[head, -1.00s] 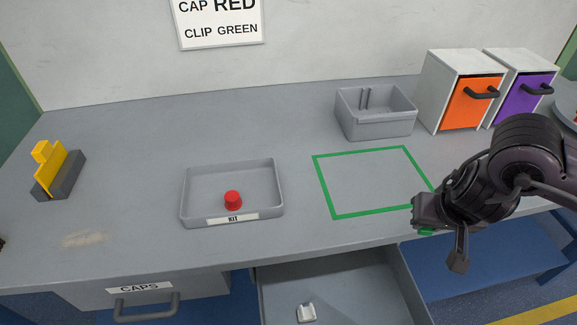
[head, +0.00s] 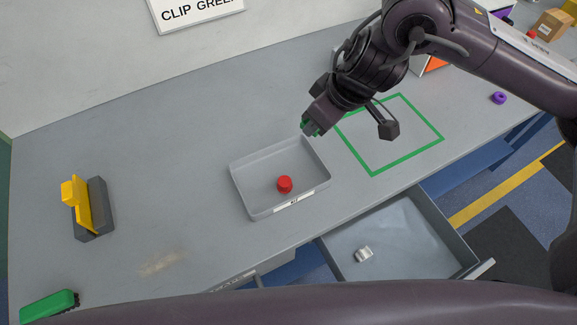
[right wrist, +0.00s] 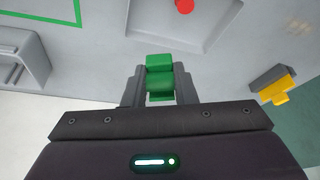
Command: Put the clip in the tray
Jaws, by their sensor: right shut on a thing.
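The green clip (head: 311,129) is held in my right gripper (head: 313,124), above the back right corner of the grey KIT tray (head: 240,189) in the head view. The right wrist view shows the green clip (right wrist: 159,76) between the two fingers of the right gripper (right wrist: 160,86). The tray (right wrist: 213,38) lies beyond the clip there, partly cut off by the top edge. A red cap (head: 285,184) stands inside the tray near its front wall. My left gripper is out of view.
An open grey drawer (head: 410,225) under the front edge holds a small whitish piece (head: 364,254). A green outlined square (head: 372,174) right of the tray is empty. A yellow piece (head: 83,205) in a dark holder and a green object (head: 50,307) stand left.

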